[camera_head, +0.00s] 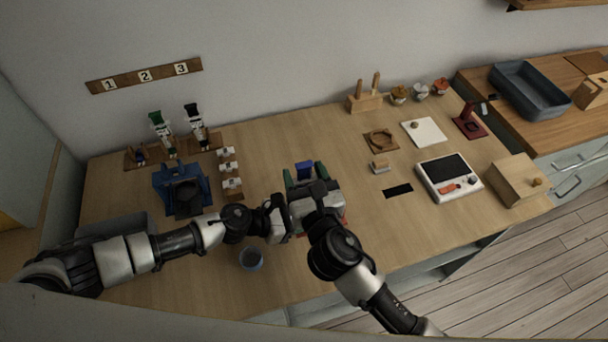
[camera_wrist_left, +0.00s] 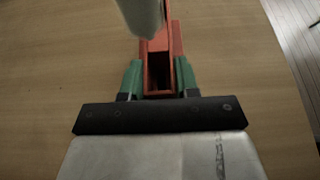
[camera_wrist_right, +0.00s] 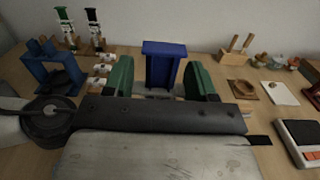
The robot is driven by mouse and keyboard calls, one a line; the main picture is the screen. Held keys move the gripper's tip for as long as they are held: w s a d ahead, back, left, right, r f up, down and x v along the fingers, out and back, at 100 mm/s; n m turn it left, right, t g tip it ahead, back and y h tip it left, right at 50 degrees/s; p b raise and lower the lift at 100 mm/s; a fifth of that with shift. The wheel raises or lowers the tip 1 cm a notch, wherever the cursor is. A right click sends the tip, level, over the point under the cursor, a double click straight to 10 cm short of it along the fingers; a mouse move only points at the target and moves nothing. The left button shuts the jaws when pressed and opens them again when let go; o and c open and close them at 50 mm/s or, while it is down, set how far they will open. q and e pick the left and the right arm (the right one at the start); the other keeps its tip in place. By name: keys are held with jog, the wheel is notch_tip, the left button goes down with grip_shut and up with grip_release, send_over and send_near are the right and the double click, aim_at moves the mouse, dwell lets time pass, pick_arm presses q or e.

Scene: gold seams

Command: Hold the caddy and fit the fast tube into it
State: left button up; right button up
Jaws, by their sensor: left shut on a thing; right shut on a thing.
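The caddy (camera_wrist_left: 176,42) is an orange-red open frame between the green fingers of my left gripper (camera_wrist_left: 160,78), which is shut on it over the table. In the head view only a sliver of red shows beside my right gripper, and the left fingers are mostly hidden. My right gripper (camera_wrist_right: 165,78) is shut on a dark blue block-like piece (camera_wrist_right: 162,62), which I take to be the fast tube. The blue piece (camera_head: 304,169) also shows in the head view, close above the caddy. Whether the two touch, I cannot tell.
A blue stand (camera_head: 170,178) and two figure-like pieces in racks are at the left. A blue cup (camera_head: 251,259) stands near the front edge. A white device with a dark screen (camera_head: 449,178) and a wooden box (camera_head: 515,180) are at the right. The table's middle is clear behind the grippers.

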jog(key=shift+f, duration=2.15)
jog(key=shift+f, duration=2.2)
dwell(1.6)
jog(key=o, duration=1.2)
jog(key=shift+f, duration=0.25)
jog(key=shift+c, duration=0.3)
jog(key=shift+c, duration=1.1)
jog(key=shift+s, duration=0.1)
